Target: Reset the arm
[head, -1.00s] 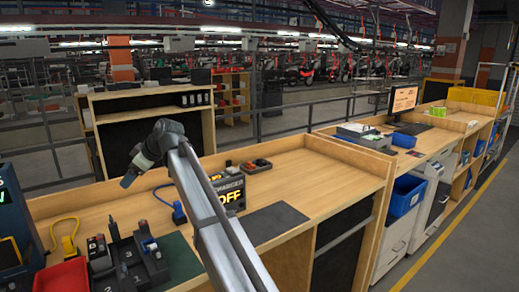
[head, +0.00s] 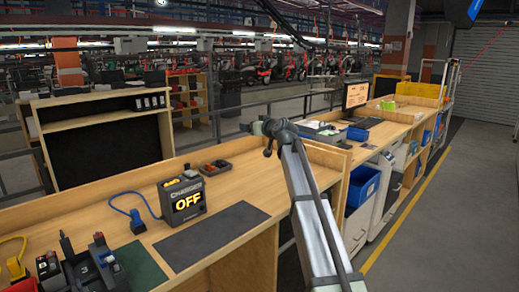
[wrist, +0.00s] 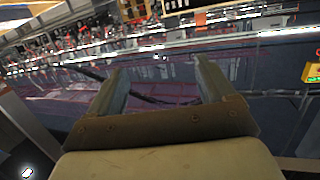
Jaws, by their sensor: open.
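My arm reaches up from the lower right of the head view, and its end, my gripper (head: 257,127), is above the back right part of the wooden bench (head: 262,187). In the wrist view, the two fingers of my gripper (wrist: 160,85) stand apart with nothing between them. The wrist view is tilted and shows the far hall behind the fingers. No object touches the gripper.
A monitor (head: 355,96) stands on the bench to the right. The floor (head: 440,215) at right is clear.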

